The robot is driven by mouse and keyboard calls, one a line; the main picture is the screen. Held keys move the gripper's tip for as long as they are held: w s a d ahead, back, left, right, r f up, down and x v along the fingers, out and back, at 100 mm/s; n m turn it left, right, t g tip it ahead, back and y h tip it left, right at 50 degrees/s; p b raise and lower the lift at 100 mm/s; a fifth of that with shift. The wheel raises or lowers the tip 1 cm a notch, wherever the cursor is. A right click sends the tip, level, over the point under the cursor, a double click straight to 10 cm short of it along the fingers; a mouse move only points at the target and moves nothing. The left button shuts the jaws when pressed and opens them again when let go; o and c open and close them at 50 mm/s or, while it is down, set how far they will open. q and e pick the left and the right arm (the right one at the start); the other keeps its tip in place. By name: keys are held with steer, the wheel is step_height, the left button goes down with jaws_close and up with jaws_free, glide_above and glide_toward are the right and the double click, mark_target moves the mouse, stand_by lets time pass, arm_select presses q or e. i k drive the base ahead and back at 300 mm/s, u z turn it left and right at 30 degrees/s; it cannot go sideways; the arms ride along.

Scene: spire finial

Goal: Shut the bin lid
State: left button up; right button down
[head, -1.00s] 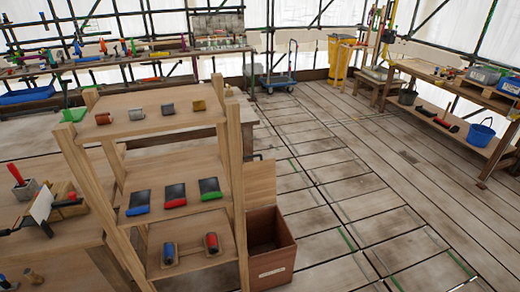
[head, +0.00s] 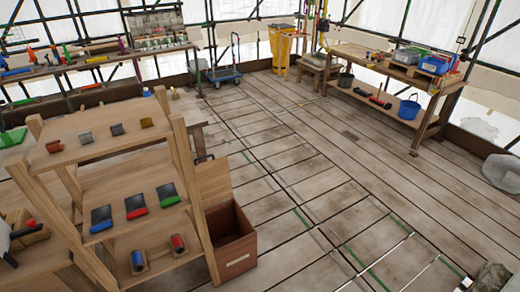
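A brown wooden bin (head: 237,255) with a pale label on its front stands on the floor, just right of the wooden shelf rack. Its lid (head: 214,183) stands raised at the back, so the bin is open and its dark inside shows. The rack's post hides part of the bin's left side. Neither of my grippers is in the head view.
The wooden rack (head: 120,165) holds small cups, trowel-like blocks and rollers. Plank floor (head: 310,215) right of the bin is largely clear. A workbench (head: 400,70) with a blue bucket (head: 409,108) stands at far right; a grey boulder-like object (head: 503,172) lies at the right edge.

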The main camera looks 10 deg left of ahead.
mark_target(213, 178)
steer(key=z, duration=0.75)
steer(key=i, duration=4.55)
steer(key=u, duration=3.75)
steer(key=i, duration=1.7)
steer(key=u, duration=0.05)
